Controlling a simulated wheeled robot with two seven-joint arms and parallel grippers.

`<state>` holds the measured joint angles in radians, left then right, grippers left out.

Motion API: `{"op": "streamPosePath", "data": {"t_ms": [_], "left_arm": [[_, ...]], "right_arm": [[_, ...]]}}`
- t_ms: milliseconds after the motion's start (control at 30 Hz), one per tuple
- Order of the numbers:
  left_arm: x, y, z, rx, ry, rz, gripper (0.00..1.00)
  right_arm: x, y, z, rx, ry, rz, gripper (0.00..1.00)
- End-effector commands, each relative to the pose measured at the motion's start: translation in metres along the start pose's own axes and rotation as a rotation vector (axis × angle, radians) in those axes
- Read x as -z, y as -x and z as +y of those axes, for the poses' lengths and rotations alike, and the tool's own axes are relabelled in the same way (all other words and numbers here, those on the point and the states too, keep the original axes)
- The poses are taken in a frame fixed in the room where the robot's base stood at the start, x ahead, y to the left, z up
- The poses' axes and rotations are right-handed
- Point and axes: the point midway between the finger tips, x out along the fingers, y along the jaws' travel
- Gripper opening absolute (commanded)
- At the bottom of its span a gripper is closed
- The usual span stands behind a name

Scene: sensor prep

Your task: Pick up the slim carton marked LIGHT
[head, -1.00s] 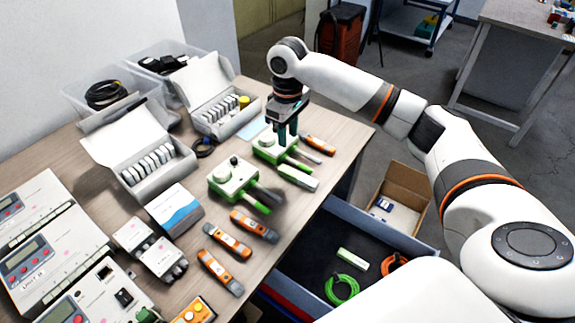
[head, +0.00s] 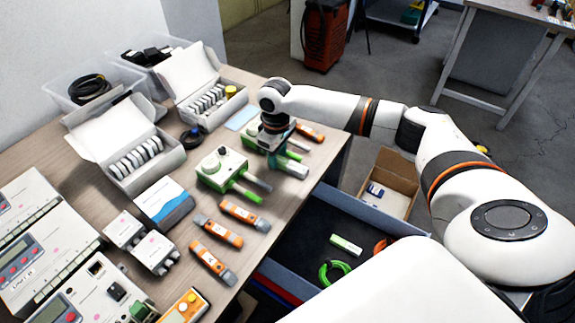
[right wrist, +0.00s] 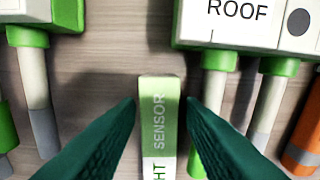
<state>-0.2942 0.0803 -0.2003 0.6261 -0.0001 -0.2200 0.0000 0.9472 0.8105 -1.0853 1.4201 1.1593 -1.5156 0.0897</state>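A slim green-and-white carton (right wrist: 159,118) lies flat on the table in the right wrist view. It reads SENSOR on green and, cut by the lower edge, "HT" on white; the rest of that word is hidden. In the head view its white end (head: 293,168) shows beside my right gripper (head: 274,162). In the right wrist view the two dark green fingers (right wrist: 162,101) stand apart, one on each side of the carton, with nothing gripped. I cannot tell whether they touch it. My left gripper is not in view.
A white-and-green device marked ROOF (right wrist: 236,22) and its probes lie close by on the right. Another green-and-white device (head: 222,166) lies nearby. Orange testers (head: 217,232) lie nearer the front. Beside the table, a dark-lined tray (head: 310,225) holds a similar green-and-white carton (head: 346,244).

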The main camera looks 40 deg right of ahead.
Motion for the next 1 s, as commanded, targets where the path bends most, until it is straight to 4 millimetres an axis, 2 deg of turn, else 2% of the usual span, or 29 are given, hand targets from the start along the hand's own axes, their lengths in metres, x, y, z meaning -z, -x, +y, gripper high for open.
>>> {"op": "streamPosePath", "data": {"t_ms": [200, 400, 633, 733, 1000], "left_arm": [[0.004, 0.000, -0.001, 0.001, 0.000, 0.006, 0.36], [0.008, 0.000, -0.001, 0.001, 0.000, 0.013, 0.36], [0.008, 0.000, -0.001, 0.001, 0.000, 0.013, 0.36], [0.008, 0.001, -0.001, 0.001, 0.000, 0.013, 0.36], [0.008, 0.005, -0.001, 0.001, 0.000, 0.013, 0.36]], "right_arm": [[0.000, 0.000, 0.000, 0.000, 0.000, 0.000, 0.33], [0.000, 0.000, 0.000, 0.000, 0.000, -0.001, 0.01], [0.000, 0.001, 0.000, 0.000, 0.000, -0.001, 0.01], [-0.001, 0.009, 0.000, 0.000, 0.000, -0.004, 0.01], [-0.001, 0.061, 0.000, -0.001, 0.000, -0.005, 0.01]]}}
